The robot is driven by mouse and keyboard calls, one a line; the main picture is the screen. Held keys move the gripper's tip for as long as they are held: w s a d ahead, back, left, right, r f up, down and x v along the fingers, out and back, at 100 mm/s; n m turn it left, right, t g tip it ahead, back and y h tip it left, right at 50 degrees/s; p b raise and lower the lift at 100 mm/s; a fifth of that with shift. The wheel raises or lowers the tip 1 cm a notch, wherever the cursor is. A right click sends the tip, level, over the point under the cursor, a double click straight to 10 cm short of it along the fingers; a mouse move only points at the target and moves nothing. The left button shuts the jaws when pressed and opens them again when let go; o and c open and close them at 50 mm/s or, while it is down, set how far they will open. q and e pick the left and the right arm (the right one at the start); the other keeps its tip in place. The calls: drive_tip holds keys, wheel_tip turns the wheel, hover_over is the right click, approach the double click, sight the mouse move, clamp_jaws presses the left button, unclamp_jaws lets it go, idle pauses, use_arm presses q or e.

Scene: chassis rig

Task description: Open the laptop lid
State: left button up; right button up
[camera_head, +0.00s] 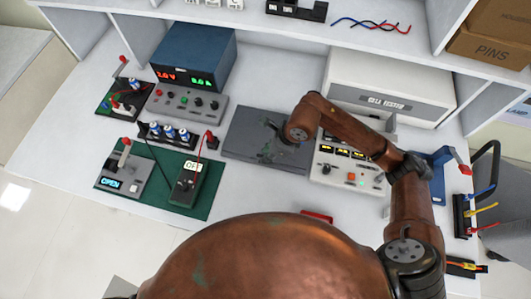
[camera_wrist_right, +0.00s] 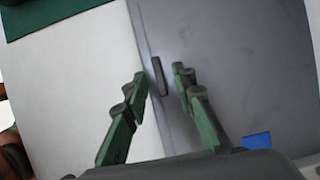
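The laptop (camera_head: 245,128) is a flat dark grey slab in the middle of the white bench, and its lid looks closed. In the right wrist view the grey laptop (camera_wrist_right: 235,55) fills the right side, with a small dark tab (camera_wrist_right: 158,77) at its edge. My right gripper (camera_head: 266,153) is over the laptop's front right part. In the right wrist view its green fingers (camera_wrist_right: 159,73) are open, with the tab between the tips in the picture. I cannot tell whether they touch it. My left gripper is not in view.
A cell tester (camera_head: 385,100) and a control panel (camera_head: 347,165) stand right of the laptop. A blue power supply (camera_head: 195,57), a grey knob box (camera_head: 185,103) and a green mat (camera_head: 200,203) with a meter (camera_head: 188,184) are left. Bench in front of the laptop is mostly clear.

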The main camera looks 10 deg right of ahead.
clamp_jaws()
idle(0.6)
